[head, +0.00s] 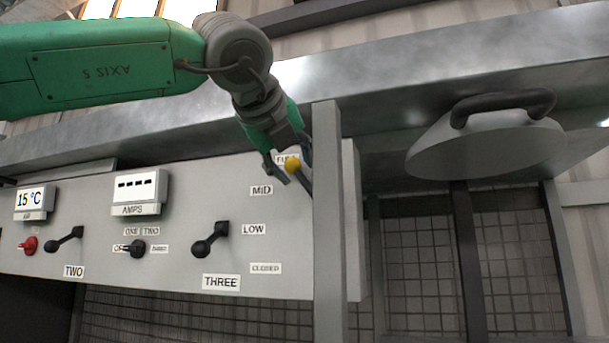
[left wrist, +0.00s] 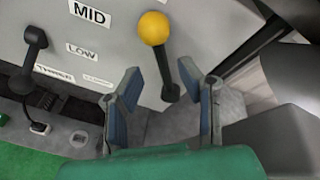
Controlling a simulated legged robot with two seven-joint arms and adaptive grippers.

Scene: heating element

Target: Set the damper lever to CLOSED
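The damper lever is a dark rod with a yellow ball knob (head: 292,165), on a grey panel beside a column of labels. My left gripper (head: 290,172) is at the knob in the head view. In the left wrist view its fingers (left wrist: 160,88) are spread apart, with the lower rod of the lever (left wrist: 165,75) showing between them. Contact cannot be told. My right gripper is out of view.
Black levers TWO (head: 65,239) and THREE (head: 210,240), a small selector (head: 135,249) and a red knob (head: 29,245) are on the panel to the left. A grey post (head: 328,230) stands close right of the lever. A handled lid (head: 485,140) is farther right.

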